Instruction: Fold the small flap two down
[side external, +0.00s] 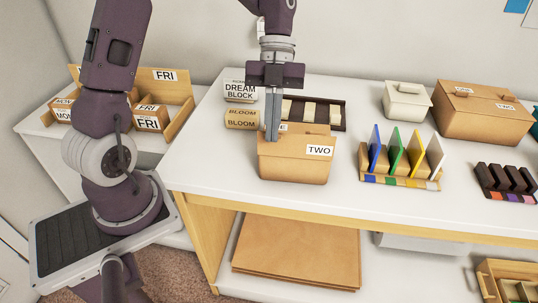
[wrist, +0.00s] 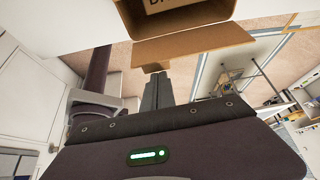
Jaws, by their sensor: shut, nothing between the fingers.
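A tan cardboard box labelled TWO (side external: 293,170) stands near the front edge of the white table in the side view. Its label is on the upper part of the side facing the camera. My gripper (side external: 272,136) points down at the box's top left, with its fingers together and empty. In the wrist view a tan flap (wrist: 195,46) sticks out from a carton (wrist: 185,10), with a small tab (wrist: 155,68) at its edge. My fingertips (wrist: 158,76) are close to that tab; I cannot tell whether they touch. My fingers hide part of the box top.
Boxes labelled DREAM BLOCK (side external: 240,91) and BLOOM (side external: 242,118) stand left of my gripper. A dark tray (side external: 330,102) lies behind the box. A rack of coloured dividers (side external: 400,180) stands to the right, with clear table (side external: 345,200) between.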

